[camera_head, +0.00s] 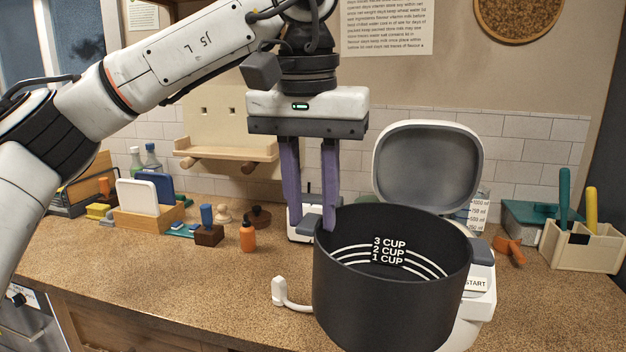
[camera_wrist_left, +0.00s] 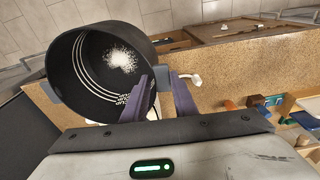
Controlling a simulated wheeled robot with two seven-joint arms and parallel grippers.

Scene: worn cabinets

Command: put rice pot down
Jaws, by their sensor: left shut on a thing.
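The rice pot (camera_head: 390,312) is a dark round pot with white cup lines inside. It is upright or nearly so, in front of the open rice cooker (camera_head: 425,165). In the left wrist view the pot (camera_wrist_left: 95,40) holds a small heap of white rice (camera_wrist_left: 121,58). My left gripper (camera_head: 312,220) is shut on the pot at its left side, by the grey side handle. Its purple fingers also show in the left wrist view (camera_wrist_left: 160,95). The pot hides much of the cooker's body, and I cannot tell whether its underside touches anything. My right gripper is not in view.
The speckled counter (camera_head: 180,270) is clear at the front left. An orange bottle (camera_head: 248,236), a small wooden block (camera_head: 209,235) and a rack with boards (camera_head: 150,215) stand farther left. An orange object (camera_head: 509,250) and a white caddy (camera_head: 581,249) are at the right.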

